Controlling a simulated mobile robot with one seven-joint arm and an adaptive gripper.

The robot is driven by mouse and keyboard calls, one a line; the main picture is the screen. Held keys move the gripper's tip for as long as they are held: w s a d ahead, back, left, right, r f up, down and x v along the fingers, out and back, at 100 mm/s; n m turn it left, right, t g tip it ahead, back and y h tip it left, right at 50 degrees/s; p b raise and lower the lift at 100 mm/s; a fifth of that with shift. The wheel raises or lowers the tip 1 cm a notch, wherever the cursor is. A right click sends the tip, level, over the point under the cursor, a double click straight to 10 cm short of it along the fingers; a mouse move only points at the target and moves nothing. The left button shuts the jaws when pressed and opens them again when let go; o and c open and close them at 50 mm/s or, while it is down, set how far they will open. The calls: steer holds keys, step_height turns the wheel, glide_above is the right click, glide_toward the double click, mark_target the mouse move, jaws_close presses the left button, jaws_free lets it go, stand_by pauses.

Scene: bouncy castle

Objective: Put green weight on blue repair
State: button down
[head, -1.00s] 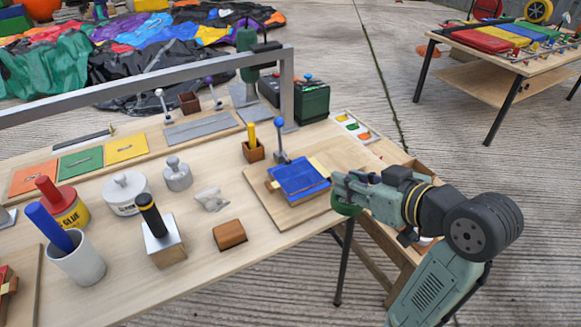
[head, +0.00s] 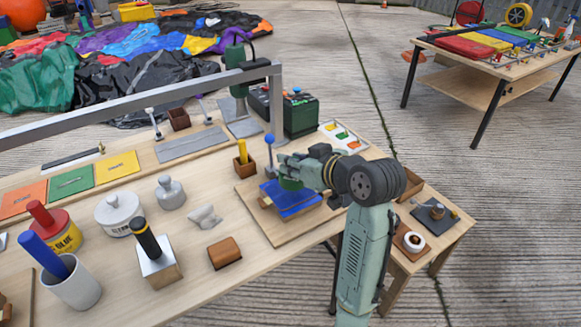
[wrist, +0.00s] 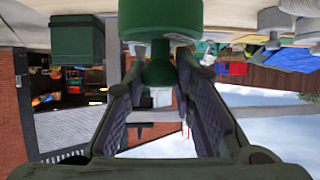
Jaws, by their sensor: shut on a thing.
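My gripper (head: 285,168) is shut on the green weight (head: 290,184). In the wrist view the two fingers (wrist: 160,85) close around the narrow neck of the weight, and its wide round body (wrist: 160,18) fills the top of the view. The blue repair (head: 293,203) is a blue patch lying on a wooden board (head: 275,228) at the right end of the workbench. The weight is over the patch's far-left part in the head view. I cannot tell whether it touches the patch. My gripper and arm hide some of the patch.
A blue-knobbed tool (head: 270,140) and a wooden cup with a yellow stick (head: 245,171) stand close behind the board. A grey metal frame (head: 277,100) rises behind them. A brown block (head: 225,253) lies to the left. Side table (head: 455,235) is at the right.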

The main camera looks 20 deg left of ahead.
mark_target(290, 195)
steer(key=shift+w+a+r, duration=0.1)
steer(key=shift+w+a, duration=0.1)
steer(key=shift+a, duration=0.1)
steer(key=f, duration=0.2)
steer(key=f+p, duration=0.1)
steer(key=shift+w+a, duration=0.2)
steer(key=shift+a, duration=0.05)
steer(key=shift+f, duration=0.35)
steer(key=shift+f, duration=0.15)
steer(key=c, duration=1.3)
jaws_free()
steer(key=shift+c, duration=0.2)
